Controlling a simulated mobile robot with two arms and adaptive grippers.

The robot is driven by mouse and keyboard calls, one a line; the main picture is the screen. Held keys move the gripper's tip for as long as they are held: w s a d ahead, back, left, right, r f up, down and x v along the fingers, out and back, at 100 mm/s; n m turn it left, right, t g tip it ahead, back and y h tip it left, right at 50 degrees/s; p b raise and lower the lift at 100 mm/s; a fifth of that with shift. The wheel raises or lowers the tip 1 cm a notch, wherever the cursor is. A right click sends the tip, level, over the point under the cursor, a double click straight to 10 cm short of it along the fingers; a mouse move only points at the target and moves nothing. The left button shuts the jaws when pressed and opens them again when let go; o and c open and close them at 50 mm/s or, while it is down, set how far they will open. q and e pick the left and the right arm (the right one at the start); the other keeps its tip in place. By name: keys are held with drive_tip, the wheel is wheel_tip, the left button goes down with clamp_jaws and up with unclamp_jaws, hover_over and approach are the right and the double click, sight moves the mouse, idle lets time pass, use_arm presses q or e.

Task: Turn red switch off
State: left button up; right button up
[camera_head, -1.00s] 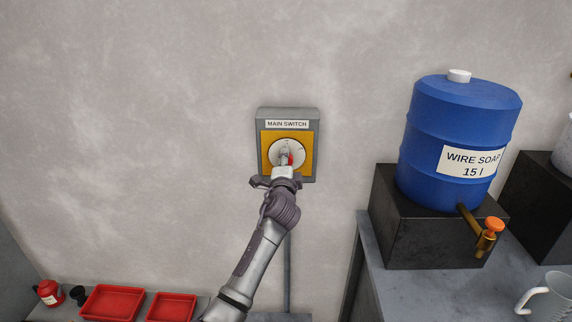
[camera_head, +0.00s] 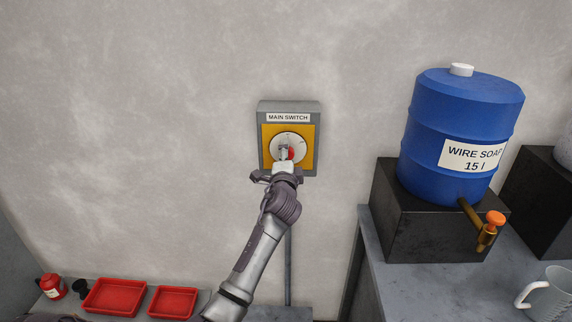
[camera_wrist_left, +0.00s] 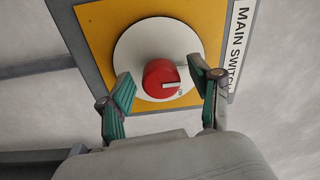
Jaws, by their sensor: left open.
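The red switch (camera_wrist_left: 161,79) is a round knob with a white mark, on a white dial (camera_wrist_left: 140,42) over a yellow plate. In the head view the knob (camera_head: 291,154) is partly hidden by my left gripper (camera_head: 284,153). The grey box labelled MAIN SWITCH (camera_head: 289,107) is fixed to the wall. In the left wrist view my left gripper (camera_wrist_left: 162,88) is open, with one green-padded finger on each side of the knob. A gap shows on both sides, so it does not grip the knob. My right gripper is not in view.
A blue WIRE SOAP barrel (camera_head: 463,110) with a tap stands on a black block (camera_head: 430,235) on the right-hand table. Red trays (camera_head: 115,297) lie on a low surface at the lower left. The wall around the switch box is clear.

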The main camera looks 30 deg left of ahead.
use_arm(q)
drive_tip(key=v, duration=1.1)
drive_tip(key=shift+s+d, duration=0.15)
drive_tip(key=shift+d, duration=0.05)
drive_tip(key=d+f+g+h, duration=0.2)
drive_tip(key=f, duration=0.8)
drive_tip(key=d+f+g+h, duration=0.1)
drive_tip(key=d+f+h, duration=0.1)
drive_tip(key=f, duration=0.9)
drive_tip(key=s+d+f+n+g+h, duration=0.1)
drive_tip(key=s+d+f+g+h, duration=0.3)
drive_tip(key=f, duration=0.7)
drive_tip(key=s+d+f+n+y, duration=0.1)
drive_tip(key=s+f, duration=0.6)
drive_tip(key=f, duration=0.5)
drive_tip(key=s+d+f+n+g+h, duration=0.1)
drive_tip(key=s+d+f+g, duration=0.1)
drive_tip(key=s+f, duration=0.7)
drive_tip(key=s+d+f+n+g+h, duration=0.1)
drive_tip(key=s+f+n+g, duration=0.15)
drive_tip(key=s+f, duration=0.6)
drive_tip(key=s+f+n+g, duration=0.1)
drive_tip(key=s+f+g, duration=0.1)
drive_tip(key=s, duration=0.9)
drive_tip(key=s+d+f+n+g, duration=0.1)
drive_tip(key=s+f, duration=0.1)
drive_tip(key=s, duration=0.9)
drive_tip(key=shift+s+d+g, duration=0.2)
drive_tip(key=shift+s+g, duration=0.05)
drive_tip(key=shift+g, duration=0.1)
